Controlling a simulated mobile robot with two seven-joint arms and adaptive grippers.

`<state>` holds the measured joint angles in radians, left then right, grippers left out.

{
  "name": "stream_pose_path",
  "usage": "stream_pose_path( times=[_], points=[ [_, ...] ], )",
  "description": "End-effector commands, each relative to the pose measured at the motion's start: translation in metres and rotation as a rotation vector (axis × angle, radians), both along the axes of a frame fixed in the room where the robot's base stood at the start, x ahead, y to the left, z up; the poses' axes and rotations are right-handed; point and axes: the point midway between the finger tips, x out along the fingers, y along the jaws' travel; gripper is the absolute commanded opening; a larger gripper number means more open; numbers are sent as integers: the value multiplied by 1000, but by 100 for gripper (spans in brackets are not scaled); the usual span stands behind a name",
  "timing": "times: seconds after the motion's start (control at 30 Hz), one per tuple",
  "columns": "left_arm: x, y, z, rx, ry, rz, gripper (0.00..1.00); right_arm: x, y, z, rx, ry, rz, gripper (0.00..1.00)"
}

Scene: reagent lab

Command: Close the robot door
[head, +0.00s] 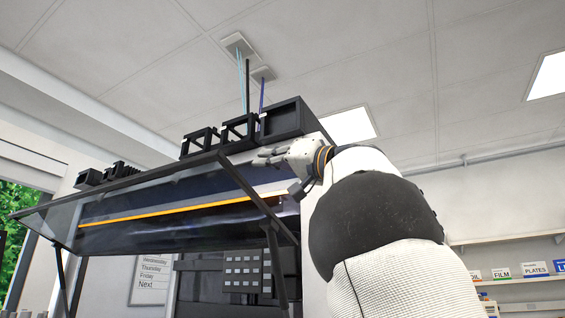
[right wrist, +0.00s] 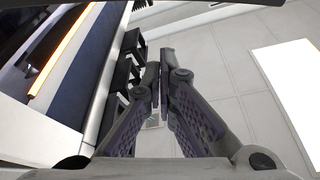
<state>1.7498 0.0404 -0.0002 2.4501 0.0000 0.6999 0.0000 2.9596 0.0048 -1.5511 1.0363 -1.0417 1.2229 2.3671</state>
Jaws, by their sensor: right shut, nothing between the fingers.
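The robot door is a see-through, dark-edged panel (head: 52,216) on the front of the large dark machine (head: 230,262). It stands raised and tilted outward, with an orange light strip (head: 170,213) showing behind it. My right gripper (head: 259,157) is at the upper right of the machine, near the door's upper right part and below the black boxes on the roof. Whether it touches the door cannot be told. In the right wrist view its fingers (right wrist: 163,62) are together and empty, with the machine's front to their left. My left gripper is not in view.
Black open-sided boxes (head: 284,118) stand along the machine's top edge, close to my right gripper. Cables run up from there to the ceiling. A wall shelf (head: 520,281) with labelled boxes is at the far right. The space above the gripper toward the ceiling is clear.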

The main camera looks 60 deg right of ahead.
Motion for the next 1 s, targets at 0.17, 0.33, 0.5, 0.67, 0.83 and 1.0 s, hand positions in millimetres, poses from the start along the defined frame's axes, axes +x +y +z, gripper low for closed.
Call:
stream_pose_path(
  times=[0.17,0.33,0.5,0.67,0.83,1.0],
  points=[
    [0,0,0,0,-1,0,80,21,2,1,2,1,0,0],
    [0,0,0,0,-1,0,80,20,8,-18,3,1,-1,0],
    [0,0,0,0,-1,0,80,19,12,-29,0,-1,0,0],
    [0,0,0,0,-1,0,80,19,13,-31,0,-1,0,0],
    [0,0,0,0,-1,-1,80,19,13,-31,-1,-1,0,0],
    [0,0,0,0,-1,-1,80,26,15,-35,-15,-1,0,0]
  ],
)
